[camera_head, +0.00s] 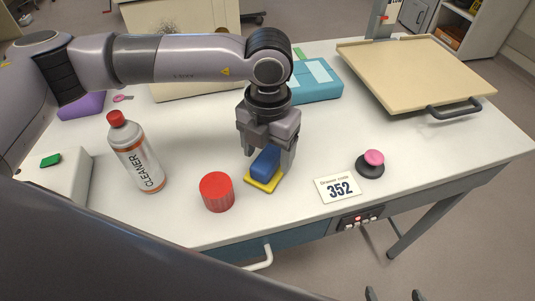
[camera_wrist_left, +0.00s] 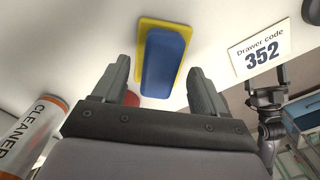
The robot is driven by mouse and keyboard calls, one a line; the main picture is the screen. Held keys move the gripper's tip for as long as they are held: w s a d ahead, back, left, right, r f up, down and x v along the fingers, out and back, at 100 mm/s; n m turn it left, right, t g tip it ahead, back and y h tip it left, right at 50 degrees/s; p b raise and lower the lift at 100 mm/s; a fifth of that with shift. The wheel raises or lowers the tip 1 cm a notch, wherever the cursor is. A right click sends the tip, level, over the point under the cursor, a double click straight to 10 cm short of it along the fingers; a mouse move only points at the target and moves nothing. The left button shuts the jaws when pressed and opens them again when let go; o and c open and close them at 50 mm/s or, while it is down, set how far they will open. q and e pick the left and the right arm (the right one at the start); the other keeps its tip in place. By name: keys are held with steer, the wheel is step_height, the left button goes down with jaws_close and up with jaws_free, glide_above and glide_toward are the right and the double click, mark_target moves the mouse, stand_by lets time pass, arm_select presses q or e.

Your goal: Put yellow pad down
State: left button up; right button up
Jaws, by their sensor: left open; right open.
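The yellow pad (camera_head: 264,186) lies flat on the white table, with a blue block (camera_head: 265,163) on top of it. My left gripper (camera_head: 268,153) points down over them, open, its fingers on either side of the blue block. In the left wrist view the blue block (camera_wrist_left: 164,62) and the yellow pad (camera_wrist_left: 147,24) show between and beyond the spread fingers (camera_wrist_left: 162,85). I cannot tell whether the fingers touch the block. My right gripper (camera_head: 395,295) is open and empty at the bottom edge of the head view, in front of the table.
A red ribbed cylinder (camera_head: 217,193) and a cleaner bottle (camera_head: 136,153) stand left of the pad. A code card (camera_head: 339,189) reading 352 and a pink-topped black knob (camera_head: 371,163) are to the right. A teal box (camera_head: 317,84) and a beige tray (camera_head: 412,72) are behind.

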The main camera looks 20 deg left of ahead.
mark_target(268, 157)
arm_select(q)
step_height(268, 157, up, 10)
steer(key=shift+r+b, duration=0.25)
steer(key=shift+b, duration=0.15)
stand_by(0.3)
